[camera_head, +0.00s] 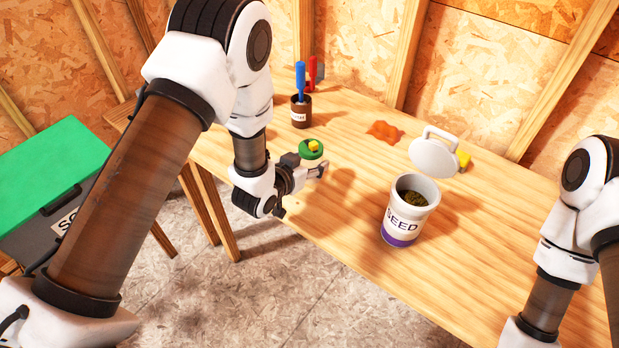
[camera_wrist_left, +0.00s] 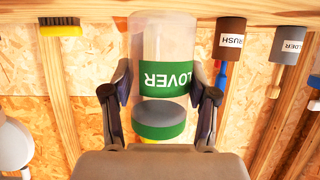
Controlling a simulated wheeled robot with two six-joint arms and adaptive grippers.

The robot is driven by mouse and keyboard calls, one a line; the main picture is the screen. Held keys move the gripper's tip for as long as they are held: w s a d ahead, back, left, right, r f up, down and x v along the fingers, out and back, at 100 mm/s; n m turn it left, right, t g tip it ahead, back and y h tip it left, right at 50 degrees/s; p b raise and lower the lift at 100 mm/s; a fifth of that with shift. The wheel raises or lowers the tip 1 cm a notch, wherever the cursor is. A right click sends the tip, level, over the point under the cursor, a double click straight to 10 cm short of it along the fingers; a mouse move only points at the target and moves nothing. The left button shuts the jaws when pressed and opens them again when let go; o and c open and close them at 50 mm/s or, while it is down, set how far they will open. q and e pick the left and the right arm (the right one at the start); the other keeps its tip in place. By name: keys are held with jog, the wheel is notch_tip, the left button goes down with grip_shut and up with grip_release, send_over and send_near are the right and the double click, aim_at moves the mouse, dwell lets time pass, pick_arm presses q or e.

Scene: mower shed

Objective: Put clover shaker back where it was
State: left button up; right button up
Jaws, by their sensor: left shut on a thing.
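The clover shaker has a clear body, a green label and a green lid. It fills the middle of the left wrist view (camera_wrist_left: 163,68), upside down in that picture. My right gripper is out of view.
The wooden table (camera_head: 345,240) holds an open seed tub (camera_head: 402,225), its white lid (camera_head: 434,157), an orange item (camera_head: 384,131) and a yellow item (camera_head: 463,161). A brown brush cup (camera_head: 301,112) stands behind the shaker. A green-lidded box (camera_head: 50,165) is at left.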

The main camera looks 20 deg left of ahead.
pick_arm(q)
notch_tip(320, 180, down, 4)
jog(key=b, duration=0.2)
jog(key=shift+d+r+b, duration=0.1)
jog(key=shift+r+b, duration=0.15)
jog(key=shift+b, duration=0.15)
jog(key=shift+w, duration=0.1)
jog(key=shift+f, duration=0.1)
jog(key=o, duration=1.1)
jog(key=shift+o, duration=0.6)
